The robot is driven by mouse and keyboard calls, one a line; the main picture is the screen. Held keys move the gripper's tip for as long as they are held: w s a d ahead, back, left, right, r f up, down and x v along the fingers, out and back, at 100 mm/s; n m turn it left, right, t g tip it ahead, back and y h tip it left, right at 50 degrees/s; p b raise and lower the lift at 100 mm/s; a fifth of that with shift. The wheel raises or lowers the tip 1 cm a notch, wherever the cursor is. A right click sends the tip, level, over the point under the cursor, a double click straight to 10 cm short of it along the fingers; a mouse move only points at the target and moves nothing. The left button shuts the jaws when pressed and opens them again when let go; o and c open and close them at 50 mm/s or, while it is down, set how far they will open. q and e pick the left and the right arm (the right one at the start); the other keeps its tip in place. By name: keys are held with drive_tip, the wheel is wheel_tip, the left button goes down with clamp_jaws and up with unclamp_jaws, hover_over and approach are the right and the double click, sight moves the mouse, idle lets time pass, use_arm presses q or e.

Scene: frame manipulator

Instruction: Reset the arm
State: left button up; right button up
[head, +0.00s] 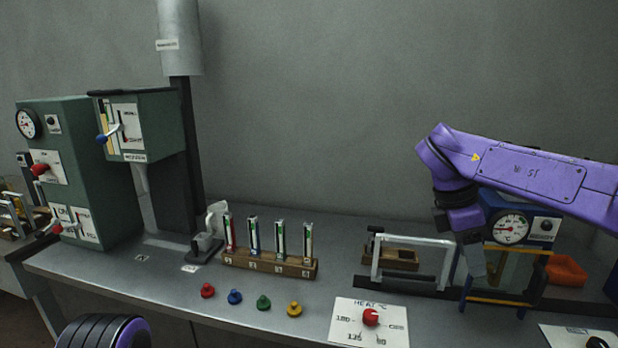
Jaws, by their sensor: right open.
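My right arm is purple and reaches in from the right edge, bending down at its wrist. My right gripper (472,264) points down over the bench beside the right end of a grey metal frame (412,239). It is open and I see nothing held in it. The fingertips are small here, and I cannot tell whether they touch the frame. A black ribbed part of my left arm shows at the bottom left. My left gripper is out of view.
A blue gauge box (511,227) stands close behind my right wrist, with an orange tray (566,271) to its right. A wooden rack (270,263) holds several vials; coloured knobs lie in front. A heat dial panel (369,322) is at the front. Green machines (88,160) stand left.

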drive_tip(key=d+f+n+t+h, duration=0.2)
drive_tip(key=d+f+n+h, duration=0.15)
drive_tip(key=f+n, duration=0.7)
drive_tip(key=d+f+n+t+h, duration=0.2)
drive_tip(key=f+n+h, duration=0.45)
drive_tip(key=f, duration=0.65)
drive_tip(key=s+a+f+n+t+y, duration=0.1)
drive_tip(key=s+f+n+t+y, duration=0.35)
drive_tip(key=f+n, duration=0.85)
drive_tip(key=s+a+f+n+g+y, duration=0.15)
drive_tip(key=s+f+n, duration=0.25)
drive_tip(key=s+n, duration=0.4)
drive_tip(key=s+f+n+g+y, duration=0.25)
drive_tip(key=s+f+n, duration=0.2)
drive_tip(key=s, duration=0.55)
drive_tip(key=s+a+f+n+g+y, duration=0.1)
drive_tip(key=s+f+n+y, duration=0.2)
drive_tip(key=s+n, duration=0.55)
wheel_tip(320, 180, down, 10)
drive_tip(key=m+b, duration=0.1)
drive_tip(key=b, duration=0.9)
drive_tip(key=shift+a+t+h, duration=0.2)
drive_tip(key=shift+t+h, duration=0.15)
drive_tip(key=shift+f, duration=0.15)
